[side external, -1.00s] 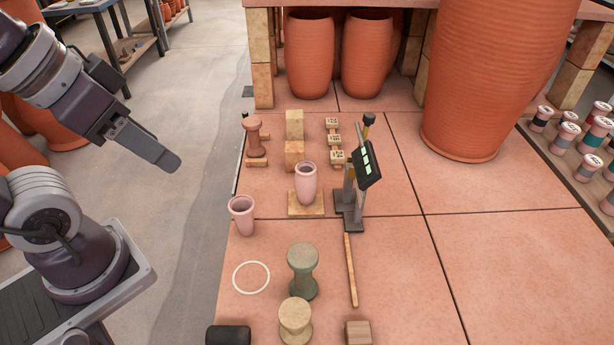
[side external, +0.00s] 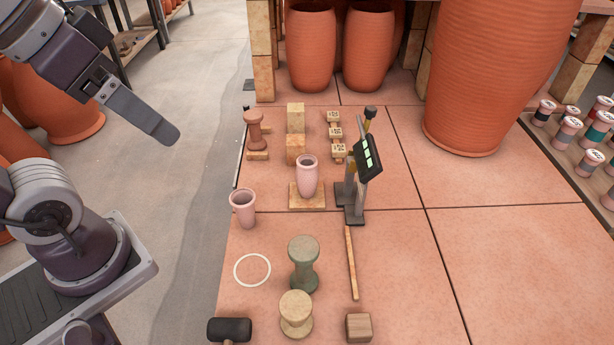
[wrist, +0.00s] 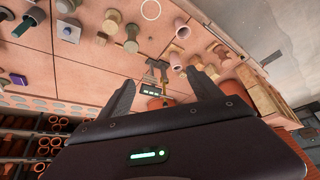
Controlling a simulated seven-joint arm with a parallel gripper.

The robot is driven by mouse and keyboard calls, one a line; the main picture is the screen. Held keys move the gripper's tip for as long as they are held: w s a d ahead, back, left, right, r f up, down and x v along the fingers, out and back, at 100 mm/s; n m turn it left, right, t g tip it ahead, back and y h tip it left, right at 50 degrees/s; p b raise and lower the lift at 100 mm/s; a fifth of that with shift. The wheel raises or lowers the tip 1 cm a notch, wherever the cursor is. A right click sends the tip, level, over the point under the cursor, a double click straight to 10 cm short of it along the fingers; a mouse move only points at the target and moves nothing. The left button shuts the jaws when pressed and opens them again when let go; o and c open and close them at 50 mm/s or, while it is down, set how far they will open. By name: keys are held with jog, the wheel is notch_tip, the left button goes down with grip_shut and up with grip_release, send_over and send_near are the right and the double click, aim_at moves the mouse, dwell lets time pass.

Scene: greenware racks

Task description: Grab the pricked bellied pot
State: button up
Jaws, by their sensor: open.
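Two pale pink pots stand on the terracotta work surface. A rounder, bellied pot (side external: 307,178) stands upright on a small wooden board (side external: 293,202); it also shows in the wrist view (wrist: 175,61). A tapered cup-like pot (side external: 243,208) stands upright to its left and nearer; it shows in the wrist view (wrist: 182,29). Prick marks are too small to make out on either. My gripper (side external: 172,136) is high to the left of both pots, apart from them. In the wrist view its two fingers (wrist: 163,90) are spread with nothing held between them.
A dark stand with a display (side external: 367,155) rises just right of the bellied pot. Wooden blocks (side external: 296,150) and a reddish spool (side external: 255,130) stand behind it. A white ring (side external: 252,270), green spool (side external: 303,263) and black mallet (side external: 230,328) lie nearer. Right of the stick (side external: 351,262) is clear.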

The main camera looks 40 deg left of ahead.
jog(key=w+d+r+t+h, duration=0.2)
jog(key=w+d+r, duration=0.2)
jog(key=w, duration=0.5)
jog(key=n+t+y, duration=0.4)
jog(key=t+y, duration=0.1)
jog(key=y, duration=0.2)
send_over(304, 168)
jog(key=s+d, duration=0.1)
notch_tip(304, 168, down, 3)
jog(key=shift+n, duration=0.3)
jog(key=f, duration=3.4)
jog(key=shift+s+a+f, duration=0.15)
jog(key=shift+a+f, duration=0.05)
jog(key=shift+f, duration=0.15)
jog(key=x, duration=0.6)
jog(key=shift+a+f, duration=0.15)
jog(key=shift+a, duration=0.1)
jog(key=shift+w+a+f, duration=0.1)
jog(key=shift+w+f, duration=0.05)
jog(key=shift+w, duration=0.3)
grip_shut()
